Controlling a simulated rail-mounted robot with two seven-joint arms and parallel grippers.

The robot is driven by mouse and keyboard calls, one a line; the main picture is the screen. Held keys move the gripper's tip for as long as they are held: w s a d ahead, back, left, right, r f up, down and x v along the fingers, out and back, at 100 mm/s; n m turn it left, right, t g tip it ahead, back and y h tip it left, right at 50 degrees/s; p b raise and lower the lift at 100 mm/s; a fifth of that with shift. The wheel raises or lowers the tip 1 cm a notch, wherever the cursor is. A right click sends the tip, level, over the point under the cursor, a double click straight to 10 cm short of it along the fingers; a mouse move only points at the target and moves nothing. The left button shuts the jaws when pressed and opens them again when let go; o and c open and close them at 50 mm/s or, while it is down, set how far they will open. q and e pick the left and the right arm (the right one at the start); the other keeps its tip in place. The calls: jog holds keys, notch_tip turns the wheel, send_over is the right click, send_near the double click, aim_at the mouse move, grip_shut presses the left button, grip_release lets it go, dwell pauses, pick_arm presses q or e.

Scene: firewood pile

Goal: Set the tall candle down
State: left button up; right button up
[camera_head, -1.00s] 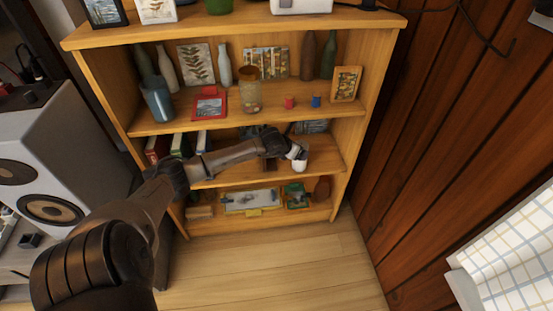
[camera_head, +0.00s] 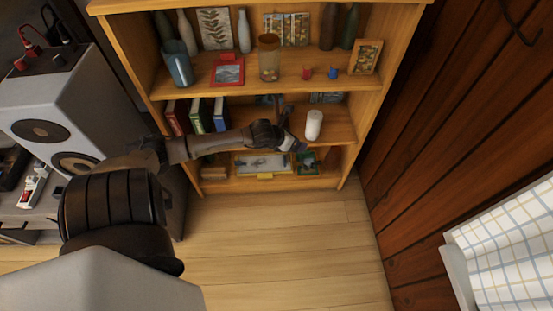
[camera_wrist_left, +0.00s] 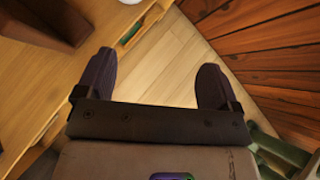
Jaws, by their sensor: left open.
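A white candle (camera_head: 314,124) stands upright on the middle shelf (camera_head: 335,128) of the wooden bookcase, toward its right part. My left gripper (camera_head: 292,143) is just left of the candle and in front of the shelf, apart from it. In the left wrist view my left gripper (camera_wrist_left: 155,85) is open, with nothing between its fingers and the floor showing beyond. My right gripper is not in view.
Books (camera_head: 198,116) stand at the left of the same shelf. The shelf above holds vases, a glass jar (camera_head: 269,58), small red and blue items and frames (camera_head: 366,57). A speaker (camera_head: 45,100) stands at the left. A wooden wall (camera_head: 450,130) closes the right side.

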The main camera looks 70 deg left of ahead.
pick_arm(q)
jog(key=d+r+n+t+h, duration=0.2)
jog(key=d+t+h, duration=0.2)
jog(key=d, duration=0.6)
jog(key=s+d+r+n+t+y, duration=0.3)
jog(key=d+r+n+t+y, duration=0.4)
jog(key=n, duration=0.8)
jog(key=s+d+f+n+g+y, duration=0.2)
jog(key=s+d+f+n+g, duration=0.3)
jog(key=s+n+g, duration=0.55)
jog(key=s+d+f+n+g+h, duration=0.2)
jog(key=s+d+f+g+h, duration=0.2)
jog(key=d, duration=0.6)
jog(key=s+g+h, duration=0.2)
jog(key=s, duration=0.1)
jog(key=shift+s+d+h, duration=0.3)
jog(key=shift+d+h, duration=0.05)
jog(key=shift+h, duration=0.05)
